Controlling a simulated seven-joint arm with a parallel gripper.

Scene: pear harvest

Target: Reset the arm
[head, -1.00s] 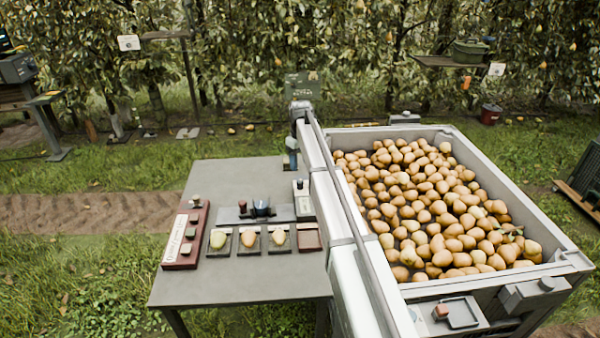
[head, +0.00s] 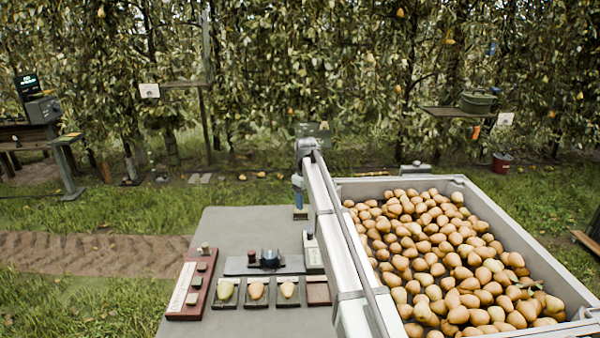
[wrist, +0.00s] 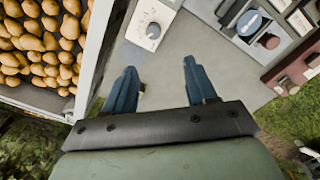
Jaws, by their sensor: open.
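My arm (head: 345,245) reaches forward between the table and the pear bin. My gripper (head: 299,205) hangs at its far end, over the far right part of the grey table (head: 235,232). In the wrist view my gripper (wrist: 160,88) shows two blue fingers spread wide apart with nothing between them. A white box with a dial (wrist: 150,27) lies beyond the fingertips. The same box is partly hidden by the arm in the head view (head: 312,253).
The bin (head: 395,183) full of pears stands right of the arm. On the table are three pears in dark trays (head: 257,292), a red block panel (head: 190,290) and a dark dial (head: 270,258). Fruit trees with hanging shelves stand behind; grass lies between.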

